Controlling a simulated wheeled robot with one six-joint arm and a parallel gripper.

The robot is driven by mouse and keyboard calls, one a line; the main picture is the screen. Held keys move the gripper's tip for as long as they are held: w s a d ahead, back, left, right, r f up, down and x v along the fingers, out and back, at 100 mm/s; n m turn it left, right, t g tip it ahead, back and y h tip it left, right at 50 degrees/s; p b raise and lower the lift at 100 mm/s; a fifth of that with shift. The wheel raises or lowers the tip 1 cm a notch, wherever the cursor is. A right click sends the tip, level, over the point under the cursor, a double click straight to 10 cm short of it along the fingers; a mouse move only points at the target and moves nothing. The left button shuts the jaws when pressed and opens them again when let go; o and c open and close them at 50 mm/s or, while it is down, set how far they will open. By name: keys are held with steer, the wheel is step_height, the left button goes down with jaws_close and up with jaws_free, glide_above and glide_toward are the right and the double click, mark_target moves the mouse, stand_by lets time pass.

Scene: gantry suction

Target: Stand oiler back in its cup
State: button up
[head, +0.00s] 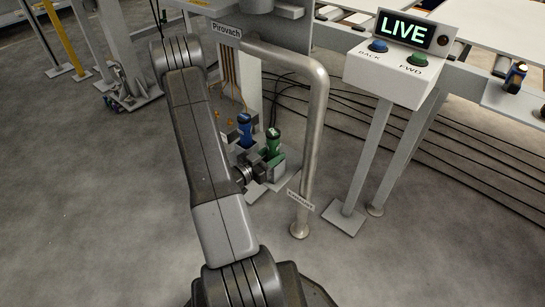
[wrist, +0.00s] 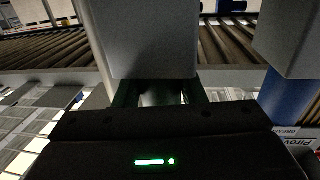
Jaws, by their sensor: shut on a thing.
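A green oiler (head: 273,140) stands about upright, low beside the machine post, and its base is hard to make out. A blue oiler (head: 245,128) stands just left of it and shows as a blue cylinder under a grey block in the wrist view (wrist: 288,98). My gripper (head: 262,168) is low at the green oiler and is shut on it. In the wrist view, dark green parts show just beyond my gripper (wrist: 160,97), under a large grey block (wrist: 140,40). The cups and the grip contact are mostly hidden.
A bent metal guard rail (head: 318,110) stands close right of the oilers. A control box (head: 398,70) marked LIVE stands on legs farther right. Cables (head: 440,140) cross the floor behind. A dark bottle-like item (head: 516,76) sits at the right edge. The front floor is clear.

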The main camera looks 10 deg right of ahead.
steer(key=shift+f, duration=0.2)
steer(key=o, duration=1.2)
steer(key=shift+r, duration=0.1)
steer(key=shift+r, duration=0.15)
steer(key=p+v, duration=0.2)
steer(key=v, duration=1)
